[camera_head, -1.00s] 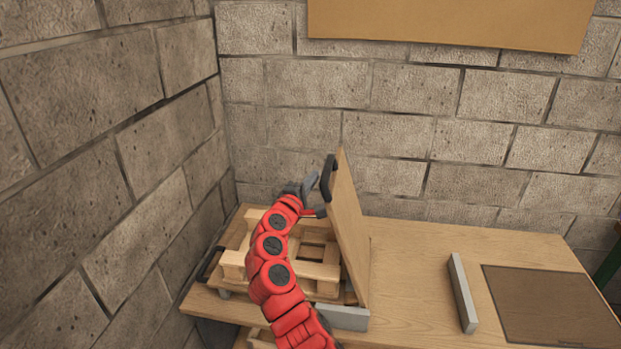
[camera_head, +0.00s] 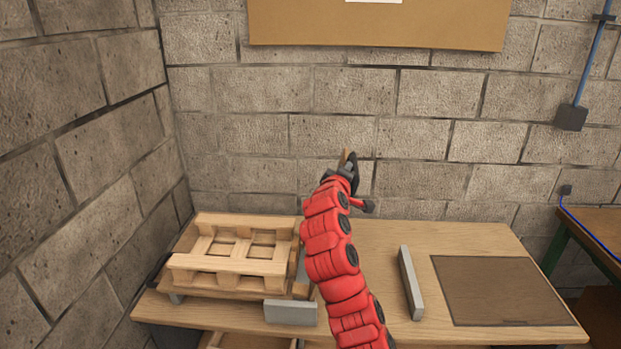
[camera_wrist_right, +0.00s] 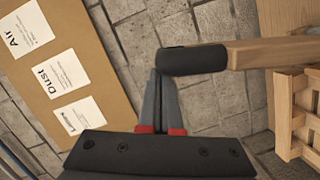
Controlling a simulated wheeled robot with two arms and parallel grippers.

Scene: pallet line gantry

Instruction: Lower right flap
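The right flap is a wooden board that stands steeply raised. In the head view only its top tip (camera_head: 346,157) shows, and my red right arm hides the rest. In the right wrist view its edge (camera_wrist_right: 270,48) runs off to the right, with a black handle (camera_wrist_right: 192,60) at its end. My right gripper (camera_head: 344,174) is up at the handle. In the right wrist view its grey fingers (camera_wrist_right: 160,88) are close together, with the dark handle at their tips and seemingly between them. My left gripper is not in view.
A wooden pallet (camera_head: 230,262) lies on the left of the wooden table (camera_head: 470,238). A grey block (camera_head: 291,312) sits at the front edge and a grey bar (camera_head: 411,283) farther right. A brown mat (camera_head: 500,290) lies at the right. A board (camera_head: 380,25) hangs on the block wall.

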